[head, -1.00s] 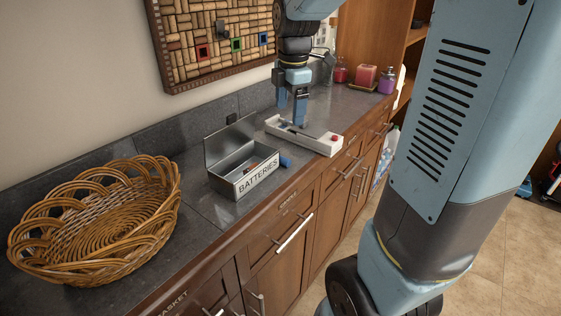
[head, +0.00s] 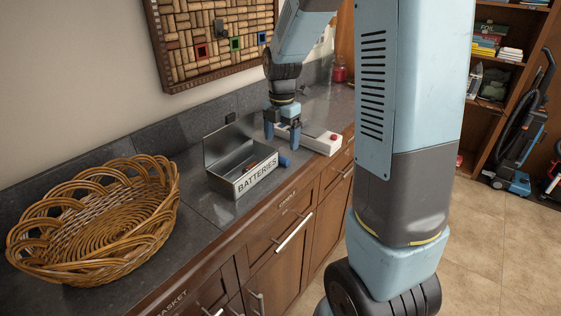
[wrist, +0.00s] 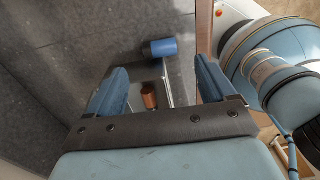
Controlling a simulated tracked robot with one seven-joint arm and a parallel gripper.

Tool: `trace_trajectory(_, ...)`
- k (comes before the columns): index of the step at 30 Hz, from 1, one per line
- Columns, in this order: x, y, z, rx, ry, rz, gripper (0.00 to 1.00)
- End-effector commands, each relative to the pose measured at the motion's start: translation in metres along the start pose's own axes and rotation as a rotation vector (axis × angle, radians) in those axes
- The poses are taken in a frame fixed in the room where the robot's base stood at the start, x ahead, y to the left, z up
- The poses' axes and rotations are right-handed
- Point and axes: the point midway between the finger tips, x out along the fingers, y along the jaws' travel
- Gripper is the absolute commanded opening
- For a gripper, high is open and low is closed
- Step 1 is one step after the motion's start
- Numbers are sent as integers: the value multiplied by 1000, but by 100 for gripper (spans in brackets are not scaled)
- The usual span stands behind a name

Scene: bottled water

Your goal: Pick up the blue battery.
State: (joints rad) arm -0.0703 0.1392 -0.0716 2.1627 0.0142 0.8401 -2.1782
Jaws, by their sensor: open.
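The blue battery (head: 284,161) lies on the dark counter beside the right end of the metal box labelled BATTERIES (head: 258,177). In the wrist view the blue battery (wrist: 162,48) lies on its side, just beyond the fingertips and between their lines. My gripper (head: 281,140) is open and empty, pointing down above the counter close to the battery. Both fingers of my gripper (wrist: 160,70) show in the wrist view, apart from the battery. A copper-brown battery (wrist: 149,95) shows between the fingers, inside the box.
The box's lid stands open at its back. A white device with a red button (head: 333,138) lies to the right, partly behind my gripper. A large wicker basket (head: 95,220) stands at the left. A wall (head: 110,70) runs behind the counter.

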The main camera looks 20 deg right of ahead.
Motion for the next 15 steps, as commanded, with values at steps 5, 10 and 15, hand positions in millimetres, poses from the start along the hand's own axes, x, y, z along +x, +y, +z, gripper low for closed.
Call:
trace_trajectory(5,9,0,0,1,0,-1,84)
trace_trajectory(10,30,-1,0,2,1,-3,84)
trace_trajectory(15,52,-1,0,2,1,-2,84)
